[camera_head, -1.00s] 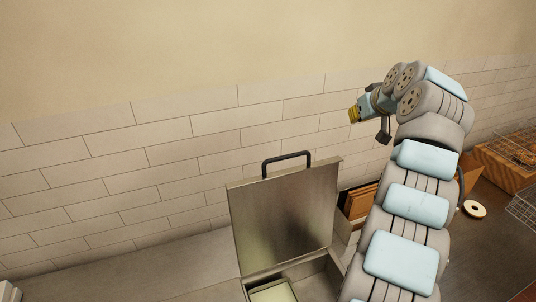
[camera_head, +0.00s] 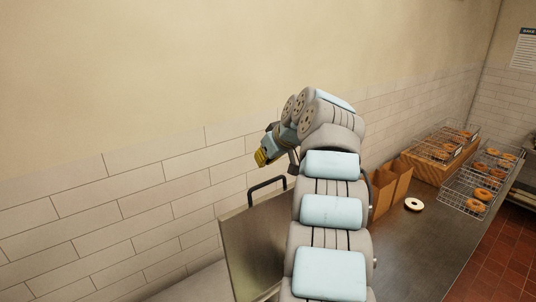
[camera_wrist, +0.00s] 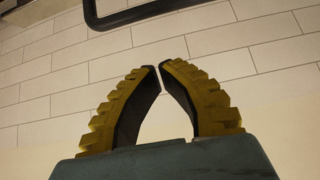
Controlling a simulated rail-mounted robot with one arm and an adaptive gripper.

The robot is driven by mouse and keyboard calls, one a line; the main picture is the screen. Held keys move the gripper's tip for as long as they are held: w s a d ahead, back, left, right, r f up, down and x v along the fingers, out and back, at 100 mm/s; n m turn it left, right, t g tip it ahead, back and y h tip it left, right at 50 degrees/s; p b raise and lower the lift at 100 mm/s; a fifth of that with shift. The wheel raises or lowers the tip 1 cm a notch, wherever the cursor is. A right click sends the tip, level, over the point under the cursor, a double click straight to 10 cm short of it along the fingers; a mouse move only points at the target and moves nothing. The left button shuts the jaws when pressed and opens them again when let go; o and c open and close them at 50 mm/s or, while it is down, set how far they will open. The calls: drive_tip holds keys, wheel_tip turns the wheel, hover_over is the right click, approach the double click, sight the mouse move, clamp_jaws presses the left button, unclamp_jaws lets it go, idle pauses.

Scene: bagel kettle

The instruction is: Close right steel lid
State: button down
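The steel lid (camera_head: 247,243) stands open and upright near the wall, low in the head view. Its dark handle (camera_head: 267,184) sticks up from its top edge. My arm covers the lid's right part, and the box beneath it is not visible. My gripper (camera_head: 261,158) is above and just left of the handle in the head view, apart from it in the picture. In the wrist view its yellow-backed fingers (camera_wrist: 160,66) are drawn together, tips almost touching, with nothing between them. The dark handle (camera_wrist: 140,17) crosses the top of that view, beyond the fingertips.
Wire racks with bagels (camera_head: 478,190) and a wooden crate (camera_head: 425,165) stand farther right. The tiled wall (camera_head: 140,185) is close behind the lid.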

drive_tip(key=p+x, duration=0.5)
drive_tip(key=shift+d, duration=0.15)
drive_tip(key=shift+s+d+f, duration=0.1)
drive_tip(key=shift+s+d, duration=0.1)
drive_tip(key=shift+s, duration=0.1)
drive_tip(key=shift+s+d, duration=0.1)
drive_tip(key=shift+s, duration=0.05)
drive_tip(key=shift+s+d+p, duration=0.25)
drive_tip(key=shift+s+d, duration=0.1)
drive_tip(key=shift+s, duration=0.2)
drive_tip(key=shift+s+d+p, duration=0.2)
drive_tip(key=shift+s+d, duration=0.15)
drive_tip(key=shift+s, duration=0.2)
drive_tip(key=shift+s+d, duration=0.1)
idle(0.4)
